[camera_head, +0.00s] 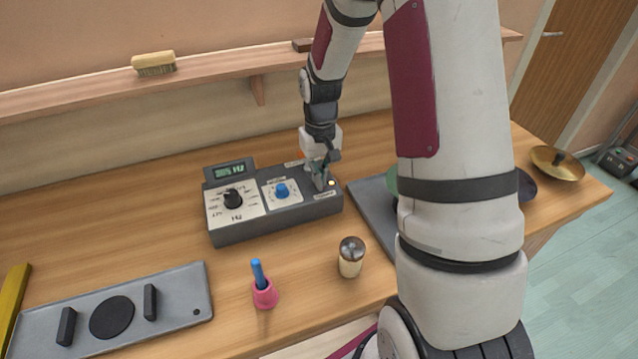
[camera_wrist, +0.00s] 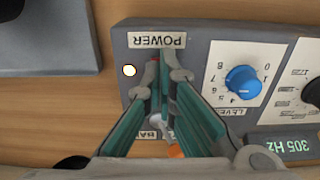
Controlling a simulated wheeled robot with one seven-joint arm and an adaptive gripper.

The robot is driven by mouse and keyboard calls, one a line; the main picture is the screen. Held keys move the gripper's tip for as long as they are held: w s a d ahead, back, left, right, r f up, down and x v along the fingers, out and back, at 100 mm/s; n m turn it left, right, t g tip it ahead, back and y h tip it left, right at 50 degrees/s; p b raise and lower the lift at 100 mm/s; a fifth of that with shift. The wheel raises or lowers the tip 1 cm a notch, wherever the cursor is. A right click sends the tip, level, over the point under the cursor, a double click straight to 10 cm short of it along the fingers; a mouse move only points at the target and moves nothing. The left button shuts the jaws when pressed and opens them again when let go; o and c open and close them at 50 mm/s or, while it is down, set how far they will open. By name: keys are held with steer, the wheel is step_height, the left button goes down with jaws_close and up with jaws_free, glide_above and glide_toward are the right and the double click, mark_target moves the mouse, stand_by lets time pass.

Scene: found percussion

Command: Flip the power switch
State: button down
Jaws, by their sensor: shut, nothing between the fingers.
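The grey control box (camera_head: 275,221) stands on the wooden bench; it also shows in the wrist view (camera_wrist: 200,37), upside down. Its POWER label (camera_wrist: 160,41) is just beyond my fingertips. A small lamp beside it glows pale in the wrist view (camera_wrist: 129,70) and in the head view (camera_head: 331,182). A small red bit shows by my left fingertip; the power switch itself is mostly hidden by my fingers. My gripper (camera_wrist: 171,76) is shut and empty, with its tips over the box's power end; in the head view it is there too (camera_head: 321,178). Contact cannot be told.
The box has a blue level knob (camera_head: 282,190), a black dial (camera_head: 232,199) and a lit Hz display (camera_head: 230,171). A shaker-like jar (camera_head: 351,257), a pink holder (camera_head: 265,293) and a grey tray (camera_head: 180,300) stand in front. A wall shelf (camera_head: 215,65) runs behind.

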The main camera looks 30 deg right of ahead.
steer(key=shift+f, duration=0.25)
steer(key=shift+r+p, duration=1.35)
steer(key=shift+r, duration=2.2)
